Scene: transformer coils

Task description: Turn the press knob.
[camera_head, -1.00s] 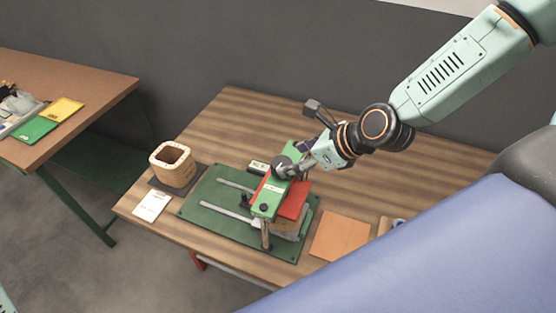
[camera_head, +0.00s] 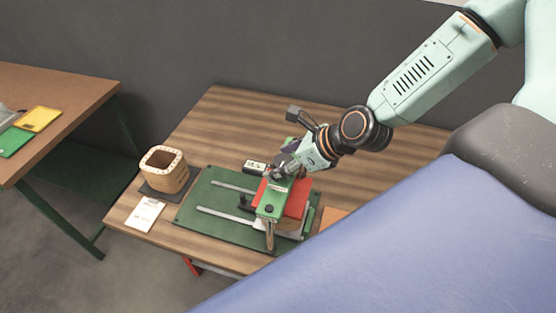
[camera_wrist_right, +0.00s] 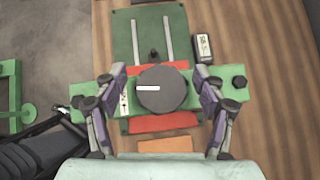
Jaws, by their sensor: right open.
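The press (camera_head: 272,202) stands on a green baseplate (camera_head: 196,213) with two rails, on the wooden table. Its round dark grey knob (camera_wrist_right: 162,90) with a white pointer line sits on top of the green crossbar (camera_wrist_right: 232,84), above a red block (camera_wrist_right: 160,122). In the right wrist view the pointer lies level, toward the left. My right gripper (camera_wrist_right: 160,105) is open, one finger on each side of the knob, with gaps between. In the head view the gripper (camera_head: 284,168) is over the knob and partly hides it. My left gripper is not in view.
A wooden coil form (camera_head: 165,168) stands on a dark mat at the table's left, behind a white card (camera_head: 146,214). A small labelled box (camera_head: 255,167) sits behind the press. An orange sheet (camera_wrist_right: 165,145) lies in front. Another table (camera_head: 60,90) stands left.

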